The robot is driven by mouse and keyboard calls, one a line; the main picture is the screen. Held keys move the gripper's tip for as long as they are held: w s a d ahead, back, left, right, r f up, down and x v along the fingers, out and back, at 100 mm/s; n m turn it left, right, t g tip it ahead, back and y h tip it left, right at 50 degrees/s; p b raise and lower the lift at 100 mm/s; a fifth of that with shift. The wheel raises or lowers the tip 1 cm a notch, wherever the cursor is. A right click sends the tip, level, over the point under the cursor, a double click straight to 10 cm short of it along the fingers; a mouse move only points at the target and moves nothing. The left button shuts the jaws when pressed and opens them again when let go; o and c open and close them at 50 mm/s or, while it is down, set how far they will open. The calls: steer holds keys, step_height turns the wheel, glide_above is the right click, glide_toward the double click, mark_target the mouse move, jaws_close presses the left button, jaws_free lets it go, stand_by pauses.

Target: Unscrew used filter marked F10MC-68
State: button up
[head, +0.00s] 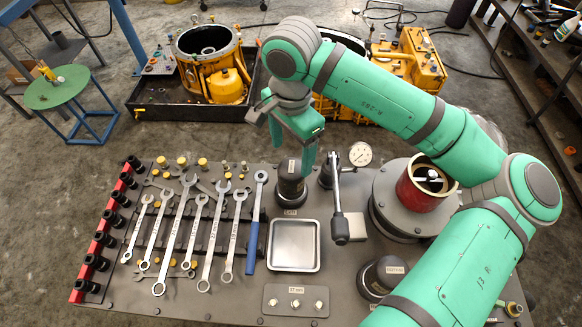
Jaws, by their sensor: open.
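I cannot read the marking F10MC-68 on anything in the head view. A black cylinder (290,188) stands upright on the bench with a small label plate in front of it. A second black cylinder (378,278) with a pale label too small to read stands at the lower right, partly hidden by my arm. A yellow canister (228,86) sits on the front of the yellow transmission housing at the back. My gripper (293,150) is open and empty, its fingers pointing down just above and behind the first black cylinder. I cannot tell whether the fingers touch it.
Several wrenches (182,225) and a red socket rail (92,248) fill the bench's left. A metal tray (295,246) is empty. A dial gauge (360,154) and a red-rimmed cup (424,186) stand to the right. A black drip tray (150,109) holds the yellow housing (207,52) on the floor.

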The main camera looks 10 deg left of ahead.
mark_target(292, 166)
steer(key=m, duration=0.4)
steer(key=shift+m, duration=0.3)
step_height(292, 166, down, 8)
steer(key=shift+r, duration=0.25)
steer(key=c, duration=1.7)
steer(key=n, duration=0.4)
steer(key=shift+c, duration=0.2)
steer(key=shift+n, duration=2.4)
